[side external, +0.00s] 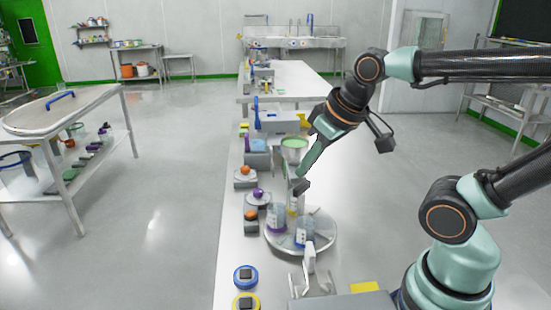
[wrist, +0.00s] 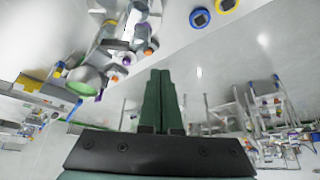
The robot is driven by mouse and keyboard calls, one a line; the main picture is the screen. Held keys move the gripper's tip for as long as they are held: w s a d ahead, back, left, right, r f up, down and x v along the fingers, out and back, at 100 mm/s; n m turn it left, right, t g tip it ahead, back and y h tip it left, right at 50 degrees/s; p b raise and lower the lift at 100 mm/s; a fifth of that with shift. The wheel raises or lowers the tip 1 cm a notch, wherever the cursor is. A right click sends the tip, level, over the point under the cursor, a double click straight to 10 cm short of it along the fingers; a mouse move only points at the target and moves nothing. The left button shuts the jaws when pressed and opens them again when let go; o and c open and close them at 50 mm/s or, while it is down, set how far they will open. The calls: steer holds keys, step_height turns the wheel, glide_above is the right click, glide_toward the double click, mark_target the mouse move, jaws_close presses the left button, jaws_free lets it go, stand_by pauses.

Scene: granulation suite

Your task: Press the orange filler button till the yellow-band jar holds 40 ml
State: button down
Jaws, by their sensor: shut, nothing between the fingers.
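Two orange-topped buttons stand in the row along the left edge of the bench: a nearer orange dome (side external: 251,215) and a farther orange ball (side external: 245,170). I cannot tell which is the filler button. Clear jars, one at the left (side external: 276,217) and one at the front (side external: 304,233), stand upright on the round turntable. My gripper (side external: 301,187) is shut and empty, pointing down above the back of the turntable, right of the buttons. In the wrist view its green fingers (wrist: 164,98) lie together.
A purple-topped button (side external: 258,193) sits between the orange ones. A blue-ringed pad (side external: 245,277) and a yellow-ringed pad (side external: 246,301) lie at the front. A green-topped bowl (side external: 294,143) stands behind my gripper. The turntable (side external: 326,235) fills the bench middle.

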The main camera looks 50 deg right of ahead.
steer(key=w+d+f+m+t, duration=0.15)
steer(key=w+f+m, duration=0.3)
steer(key=w, duration=0.65)
steer(key=m+t, duration=0.2)
steer(key=m, duration=0.4)
glide_above(253, 215)
step_height(253, 215, down, 6)
steer(key=shift+h, duration=0.3)
steer(key=shift+a+f, duration=0.1)
steer(key=shift+f, duration=0.1)
steer(key=shift+f, duration=4.3)
steer(key=shift+f, duration=0.1)
steer(key=shift+f, duration=0.3)
steer(key=shift+f, duration=0.5)
steer(key=shift+r, duration=0.9)
